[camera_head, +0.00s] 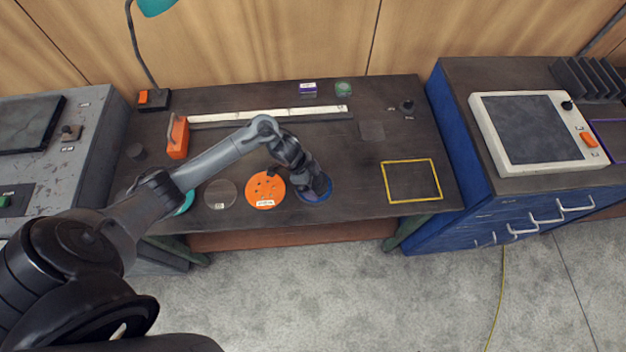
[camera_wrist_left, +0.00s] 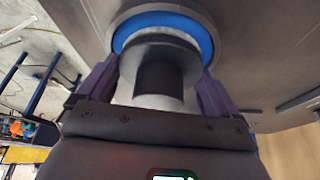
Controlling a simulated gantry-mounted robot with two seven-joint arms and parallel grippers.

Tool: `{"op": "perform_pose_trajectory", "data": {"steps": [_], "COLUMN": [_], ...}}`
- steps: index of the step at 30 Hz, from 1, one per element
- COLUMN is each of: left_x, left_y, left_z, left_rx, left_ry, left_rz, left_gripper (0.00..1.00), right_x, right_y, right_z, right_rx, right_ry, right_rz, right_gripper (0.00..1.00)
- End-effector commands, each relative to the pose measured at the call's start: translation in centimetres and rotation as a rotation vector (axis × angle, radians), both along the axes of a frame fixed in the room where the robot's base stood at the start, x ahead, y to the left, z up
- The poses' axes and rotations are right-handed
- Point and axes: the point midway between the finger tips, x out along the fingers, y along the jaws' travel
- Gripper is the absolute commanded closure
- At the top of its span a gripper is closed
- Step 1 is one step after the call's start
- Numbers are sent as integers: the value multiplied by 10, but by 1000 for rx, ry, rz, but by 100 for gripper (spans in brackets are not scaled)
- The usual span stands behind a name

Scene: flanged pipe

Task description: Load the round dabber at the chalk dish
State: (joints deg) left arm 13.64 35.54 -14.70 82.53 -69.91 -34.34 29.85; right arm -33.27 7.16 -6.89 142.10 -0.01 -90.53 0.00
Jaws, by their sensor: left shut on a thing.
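My left gripper (camera_head: 319,186) points down over a round blue dish (camera_head: 309,199) near the front edge of the dark workbench. In the left wrist view its two purple-grey fingers (camera_wrist_left: 160,72) are shut on the round dabber (camera_wrist_left: 156,76), a grey, disc-like piece with a dark middle and a paler end towards the camera. The dabber is over the blue-rimmed dish (camera_wrist_left: 205,38), which I take for the chalk dish, and hides most of its inside. I cannot tell whether the dabber touches the dish. My right gripper is not in view.
An orange disc with holes (camera_head: 266,190) lies just left of the dish, and a dark round plate (camera_head: 220,194) further left. A yellow square outline (camera_head: 411,161) marks clear bench to the right. An orange block (camera_head: 178,138) and a long pale bar (camera_head: 240,116) lie behind.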

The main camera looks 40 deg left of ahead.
Motion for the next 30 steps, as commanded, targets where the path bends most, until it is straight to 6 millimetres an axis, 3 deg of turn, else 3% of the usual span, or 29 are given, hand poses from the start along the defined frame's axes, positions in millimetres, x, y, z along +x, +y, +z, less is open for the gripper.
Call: {"op": "perform_pose_trajectory", "data": {"steps": [30], "left_x": [0], "left_y": [0], "left_z": [-6], "left_rx": [0], "left_ry": [0], "left_rz": [0], "left_gripper": [31], "right_x": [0], "right_y": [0], "right_z": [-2], "right_rx": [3], "right_ry": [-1], "right_rz": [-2], "right_gripper": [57]}}
